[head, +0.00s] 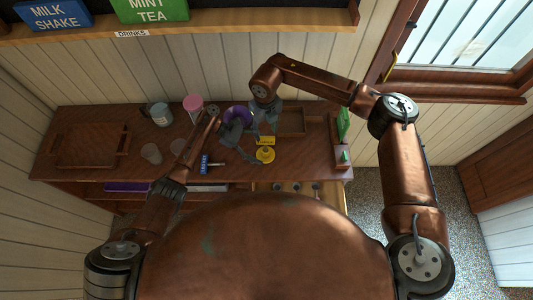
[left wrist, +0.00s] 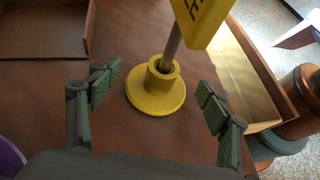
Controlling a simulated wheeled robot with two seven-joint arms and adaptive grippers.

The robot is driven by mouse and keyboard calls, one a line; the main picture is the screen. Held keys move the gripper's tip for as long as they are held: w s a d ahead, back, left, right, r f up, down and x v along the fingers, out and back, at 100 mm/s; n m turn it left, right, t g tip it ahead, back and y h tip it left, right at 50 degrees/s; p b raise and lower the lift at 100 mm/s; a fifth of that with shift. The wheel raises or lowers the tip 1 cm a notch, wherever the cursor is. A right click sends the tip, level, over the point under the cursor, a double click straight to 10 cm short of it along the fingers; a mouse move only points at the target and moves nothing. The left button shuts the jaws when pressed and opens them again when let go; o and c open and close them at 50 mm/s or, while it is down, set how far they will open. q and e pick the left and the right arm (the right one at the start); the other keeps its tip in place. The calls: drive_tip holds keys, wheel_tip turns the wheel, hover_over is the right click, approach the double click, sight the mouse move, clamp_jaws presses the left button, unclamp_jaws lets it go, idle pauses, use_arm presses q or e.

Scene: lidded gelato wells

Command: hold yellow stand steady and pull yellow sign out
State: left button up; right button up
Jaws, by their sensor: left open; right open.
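The yellow stand (head: 265,157) is a round base with a raised collar on the brown counter. It also shows in the left wrist view (left wrist: 152,100), where a thin pole rises from the collar. The yellow sign (head: 265,141) sits on that pole and is cut off at the top of the left wrist view (left wrist: 204,20). My left gripper (head: 246,145) is open beside the stand. In its wrist view the two green-padded fingers (left wrist: 158,82) are spread to either side of the stand, apart from it. My right gripper (head: 268,114) is open and empty, just behind the sign.
A purple ring (head: 238,113) lies near my left gripper. A shallow wooden tray (head: 303,122) is behind.

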use_arm(q)
drive_tip(key=shift+s+d+f, duration=0.15)
drive_tip(key=shift+d+f, duration=0.15)
drive_tip(key=shift+d, duration=0.2)
drive_tip(key=shift+f, duration=0.1)
drive_tip(key=c, duration=1.9)
drive_tip(key=shift+s, duration=0.1)
clamp_jaws()
